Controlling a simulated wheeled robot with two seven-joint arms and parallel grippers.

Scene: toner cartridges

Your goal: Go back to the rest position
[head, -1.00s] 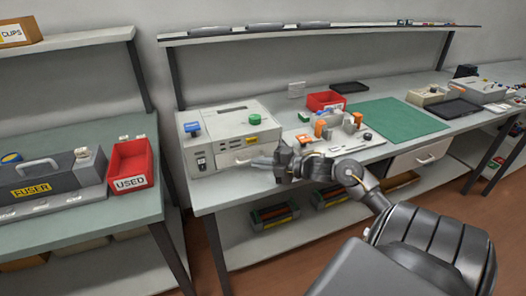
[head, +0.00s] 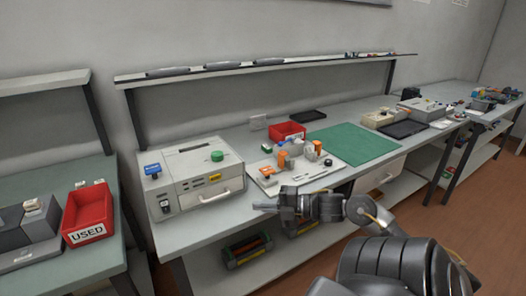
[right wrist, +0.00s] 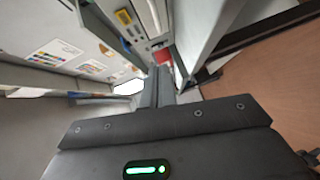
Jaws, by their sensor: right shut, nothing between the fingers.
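My right gripper (head: 266,206) shows in the head view in front of the workbench's front edge, pointing left. It is shut and empty. In the right wrist view its closed fingers (right wrist: 158,85) reach forward with nothing between them. My left gripper is not in view. The grey machine (head: 196,178), with a green knob and a blue knob, stands on the bench to the left of my right gripper, apart from it.
The workbench (head: 235,140) also holds a white board (head: 325,172) with orange and white parts, a red bin (head: 290,129), a green mat (head: 352,144) and a black tray (head: 402,129). A red USED bin (head: 88,212) sits on the left table. Brown floor (head: 455,222) is open at right.

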